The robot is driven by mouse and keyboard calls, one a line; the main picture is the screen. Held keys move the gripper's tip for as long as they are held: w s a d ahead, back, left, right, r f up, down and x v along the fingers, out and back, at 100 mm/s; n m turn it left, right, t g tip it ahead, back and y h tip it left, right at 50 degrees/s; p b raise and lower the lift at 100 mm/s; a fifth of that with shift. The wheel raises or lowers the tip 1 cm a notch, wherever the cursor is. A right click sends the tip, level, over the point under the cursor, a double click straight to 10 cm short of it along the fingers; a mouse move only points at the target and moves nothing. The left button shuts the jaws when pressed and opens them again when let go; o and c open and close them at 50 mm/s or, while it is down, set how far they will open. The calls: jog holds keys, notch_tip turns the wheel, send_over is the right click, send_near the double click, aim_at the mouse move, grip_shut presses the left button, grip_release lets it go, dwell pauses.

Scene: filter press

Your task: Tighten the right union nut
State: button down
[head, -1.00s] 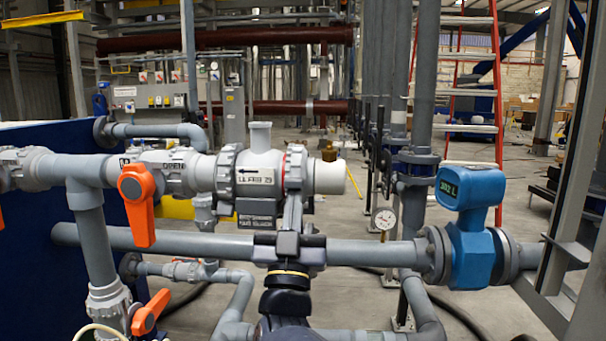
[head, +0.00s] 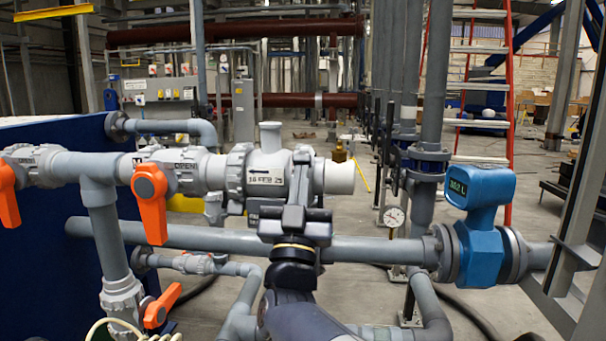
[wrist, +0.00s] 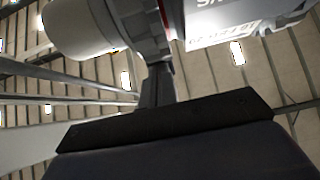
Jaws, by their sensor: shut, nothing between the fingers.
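The right union nut (head: 303,168) is a grey ribbed ring at the right end of the pale grey valve body (head: 268,172). A short white pipe stub (head: 338,177) sticks out to its right. My gripper (head: 298,190) points up from below, its shut fingers in front of the nut's lower part and partly hiding it. In the wrist view, my gripper (wrist: 156,85) rises to just below the nut (wrist: 138,28), with a thin red ring (wrist: 163,14) between nut and body. I cannot tell whether the fingers touch the nut.
An orange-handled valve (head: 150,195) sits to the left on the same line. A grey horizontal pipe (head: 200,236) runs close behind my gripper.

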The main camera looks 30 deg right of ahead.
jog(key=shift+w+r+p, duration=0.15)
jog(key=shift+r+p, duration=0.1)
jog(key=shift+r, duration=0.7)
jog(key=shift+w+r+p, duration=0.1)
jog(key=shift+r+p, duration=0.15)
jog(key=shift+r, duration=0.65)
jog(key=b, duration=0.8)
send_near(299, 159)
jog(key=w+d, duration=0.1)
jog(key=w, duration=0.1)
jog(key=shift+d+f, duration=0.15)
jog(key=shift+f, duration=0.15)
jog(key=shift+r, duration=0.1)
